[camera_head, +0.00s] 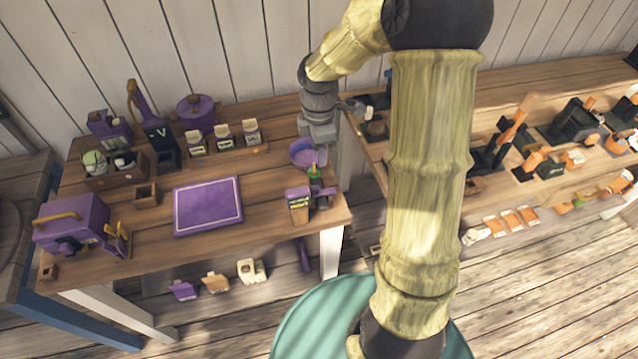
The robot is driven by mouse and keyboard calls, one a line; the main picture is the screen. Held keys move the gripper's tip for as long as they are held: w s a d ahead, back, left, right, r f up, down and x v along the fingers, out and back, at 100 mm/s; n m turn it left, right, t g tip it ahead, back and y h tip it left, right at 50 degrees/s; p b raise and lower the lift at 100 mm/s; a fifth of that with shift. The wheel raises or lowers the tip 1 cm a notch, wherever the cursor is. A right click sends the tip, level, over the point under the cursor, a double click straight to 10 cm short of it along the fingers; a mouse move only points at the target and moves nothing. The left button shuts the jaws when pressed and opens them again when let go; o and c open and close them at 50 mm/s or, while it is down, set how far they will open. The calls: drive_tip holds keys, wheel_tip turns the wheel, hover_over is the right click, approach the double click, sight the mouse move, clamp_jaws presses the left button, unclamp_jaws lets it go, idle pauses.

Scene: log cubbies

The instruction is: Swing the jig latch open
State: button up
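I cannot pick out the jig latch for certain. A purple case (80,222) with a yellow handle sits at the left end of the near table, with a small purple-and-tan upright piece (118,240) at its right side. Black-and-orange fixtures (572,122) stand on the right table, too small to read as a latch. My gripper (322,146) hangs above the right end of the near table, beside a purple bowl (303,153). Its fingers are too small and unclear to show whether they are open.
A purple mat (208,206) lies mid-table, with small labelled boxes (223,137) behind it. A box with a green-topped item (300,205) stands near the right edge. My arm hides part of the right table. Plank floor (545,290) is open at lower right.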

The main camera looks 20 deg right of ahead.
sight(323, 190)
wheel_tip(323, 190, down, 14)
drive_tip(key=shift+f+p, duration=0.2)
drive_tip(key=shift+p, duration=0.65)
clamp_jaws()
